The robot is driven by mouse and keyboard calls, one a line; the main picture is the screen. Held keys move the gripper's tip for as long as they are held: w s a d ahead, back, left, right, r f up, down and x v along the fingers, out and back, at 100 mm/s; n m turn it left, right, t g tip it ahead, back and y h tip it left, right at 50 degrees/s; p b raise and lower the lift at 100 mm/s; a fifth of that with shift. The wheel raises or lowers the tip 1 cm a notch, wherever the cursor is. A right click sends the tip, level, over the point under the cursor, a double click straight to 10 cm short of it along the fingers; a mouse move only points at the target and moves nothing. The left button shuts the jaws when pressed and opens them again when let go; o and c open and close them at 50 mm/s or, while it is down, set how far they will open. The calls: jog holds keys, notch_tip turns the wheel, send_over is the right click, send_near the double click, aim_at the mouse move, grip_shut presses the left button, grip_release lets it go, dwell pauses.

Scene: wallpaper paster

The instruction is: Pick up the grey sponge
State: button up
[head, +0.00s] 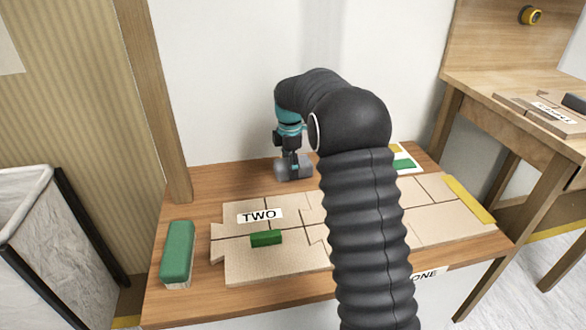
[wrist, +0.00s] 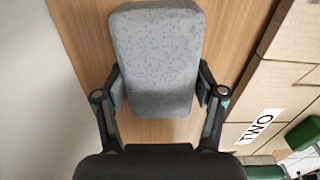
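The grey sponge (wrist: 157,60) is a rounded, speckled block, large in the middle of the wrist view. My gripper (wrist: 161,92) has one finger on each side of it, and both pads appear to press against its sides. In the head view the sponge (head: 283,169) is small, at the back of the wooden table by the white wall. My gripper (head: 293,158) reaches down onto it there, and a finger covers part of it. I cannot tell whether the sponge touches the table.
A jointed tan board (head: 290,265) with a "TWO" label (head: 260,215) covers much of the table (head: 205,200). A small green block (head: 266,237) lies on it. A larger green block (head: 178,250) stands at the left edge. A bin (head: 50,255) stands left; another wooden table (head: 475,85) stands right.

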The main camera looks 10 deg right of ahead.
jog(key=shift+c, duration=1.4)
jog(key=shift+r, duration=0.55)
jog(key=r, duration=0.3)
jog(key=shift+s+d+r+p, duration=0.2)
jog(key=shift+r+p, duration=0.05)
jog(key=shift+p, duration=0.1)
jog(key=s+d+r, duration=0.4)
jog(key=s+d, duration=0.1)
jog(key=s+d+r, duration=0.2)
jog(key=s, duration=0.1)
jog(key=shift+s+d+r, duration=0.15)
jog(key=shift+s+r, duration=0.05)
jog(key=shift+s, duration=0.05)
